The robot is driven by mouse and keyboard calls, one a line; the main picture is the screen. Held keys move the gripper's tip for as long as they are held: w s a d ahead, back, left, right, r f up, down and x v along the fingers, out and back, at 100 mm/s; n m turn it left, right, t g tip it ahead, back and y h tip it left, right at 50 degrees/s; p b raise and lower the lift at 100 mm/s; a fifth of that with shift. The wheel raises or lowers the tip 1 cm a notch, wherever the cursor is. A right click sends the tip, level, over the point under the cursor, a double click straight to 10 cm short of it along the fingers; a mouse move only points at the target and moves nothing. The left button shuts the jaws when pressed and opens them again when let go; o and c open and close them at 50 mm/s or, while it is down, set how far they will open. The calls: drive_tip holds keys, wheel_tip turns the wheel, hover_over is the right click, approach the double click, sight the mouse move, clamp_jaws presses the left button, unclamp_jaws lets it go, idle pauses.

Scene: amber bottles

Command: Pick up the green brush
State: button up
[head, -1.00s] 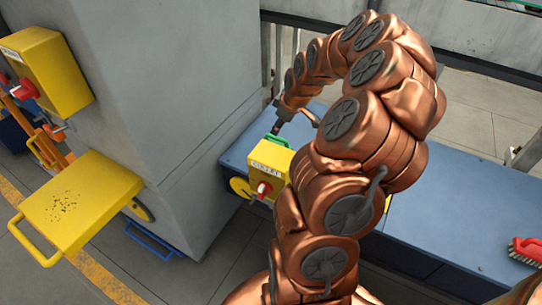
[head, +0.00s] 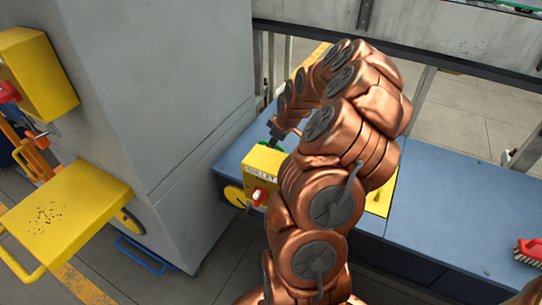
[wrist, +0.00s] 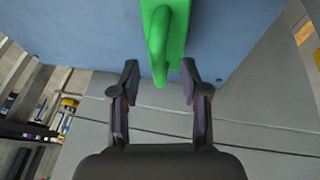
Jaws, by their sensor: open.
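The green brush (wrist: 163,40) shows at the top middle of the wrist view, a bright green block with a raised handle pointing toward me. It lies on the blue bench top (wrist: 100,25). My gripper (wrist: 160,82) is open and empty. Its two dark fingertips stand left and right of the handle's near end, with clear gaps on both sides. I cannot tell whether they are level with the handle in height. In the head view my gripper (head: 276,132) is small and dark at the bench's far left end, and the brush there is mostly hidden.
A grey pillar (head: 170,120) rises just left of the bench. A red brush (head: 528,250) lies at the far right. The blue bench top (head: 455,205) between is clear.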

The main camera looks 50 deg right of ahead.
drive_tip(key=shift+x, duration=1.55)
drive_tip(key=shift+c, duration=0.2)
clamp_jaws()
